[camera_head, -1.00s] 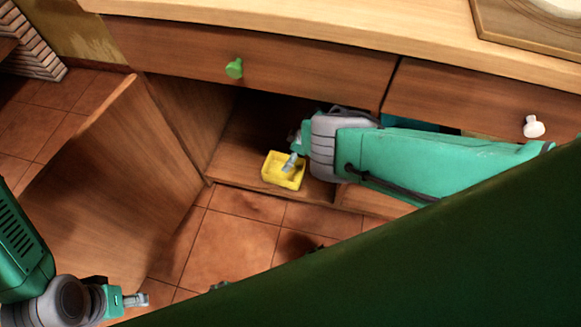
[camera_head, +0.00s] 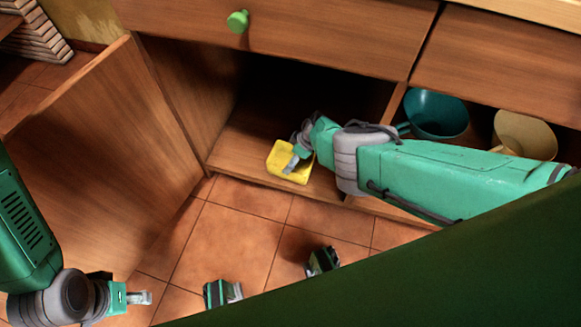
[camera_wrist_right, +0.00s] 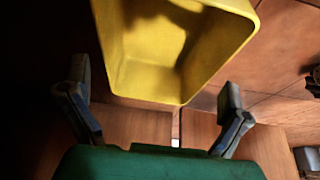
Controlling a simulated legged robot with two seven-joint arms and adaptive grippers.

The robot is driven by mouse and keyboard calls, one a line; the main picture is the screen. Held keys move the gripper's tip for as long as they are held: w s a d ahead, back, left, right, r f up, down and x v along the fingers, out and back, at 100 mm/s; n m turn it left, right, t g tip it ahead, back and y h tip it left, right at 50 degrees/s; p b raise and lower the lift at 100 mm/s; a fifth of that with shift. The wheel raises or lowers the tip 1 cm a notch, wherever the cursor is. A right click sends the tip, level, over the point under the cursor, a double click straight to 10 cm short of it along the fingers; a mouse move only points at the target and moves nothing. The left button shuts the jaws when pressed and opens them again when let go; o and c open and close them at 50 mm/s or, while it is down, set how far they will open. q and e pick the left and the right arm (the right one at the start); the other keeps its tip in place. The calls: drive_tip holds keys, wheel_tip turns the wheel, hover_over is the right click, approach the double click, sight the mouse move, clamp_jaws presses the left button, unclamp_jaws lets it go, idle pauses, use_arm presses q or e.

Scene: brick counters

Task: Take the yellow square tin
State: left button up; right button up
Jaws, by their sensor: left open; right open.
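The yellow square tin (camera_head: 282,164) stands open-topped on the floor of the low cabinet, near its front edge. In the right wrist view the tin (camera_wrist_right: 180,60) fills the upper middle, with its hollow inside facing the camera. My right gripper (camera_head: 291,165) is at the tin, its fingers over the tin's right part in the head view. In the wrist view my right gripper (camera_wrist_right: 155,115) is open, one finger on each side of the tin's near edge; contact cannot be told. My left gripper (camera_head: 148,297) is open and empty at the lower left, far from the tin.
The cabinet door (camera_head: 100,150) stands open at the left. A drawer with a green knob (camera_head: 238,21) is above the opening. The tiled floor (camera_head: 230,240) in front is mostly clear.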

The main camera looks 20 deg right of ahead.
drive_tip(key=b+x, duration=0.1)
drive_tip(key=x, duration=0.1)
drive_tip(key=shift+d+f+b, duration=0.2)
drive_tip(key=shift+f+b, duration=0.15)
drive_tip(key=shift+a+r, duration=0.15)
drive_tip(key=shift+a, duration=0.15)
drive_tip(key=c, duration=1.1)
drive_tip(key=shift+d, duration=0.2)
